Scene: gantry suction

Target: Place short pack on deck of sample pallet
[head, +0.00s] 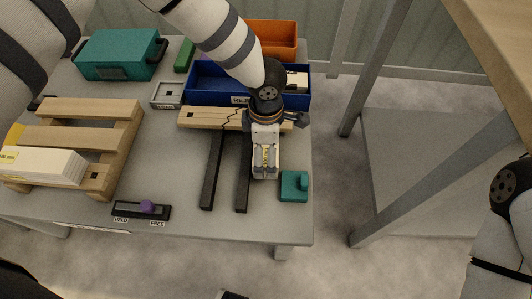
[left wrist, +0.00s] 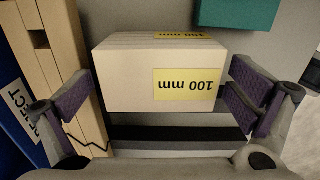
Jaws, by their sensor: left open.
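The short pack (left wrist: 135,78), a pale block with yellow "100 mm" labels, lies between the fingers of my left gripper (left wrist: 163,98) in the left wrist view. The fingers are open, with a gap on each side of it. In the head view my left gripper (head: 264,160) points down over two dark rails (head: 212,172) and largely hides the pack. The sample pallet (head: 75,137) is wooden and slatted, at the left of the table. A longer white pack (head: 42,166) with a yellow label lies on its front part. My right gripper is out of view.
A cracked wooden board (head: 205,118) lies beside the rails, before the blue reject bin (head: 205,84). A teal block (head: 294,186) stands close right of the gripper. A hold/free slider (head: 125,209) is at the front edge. A teal case (head: 117,55) stands behind the pallet.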

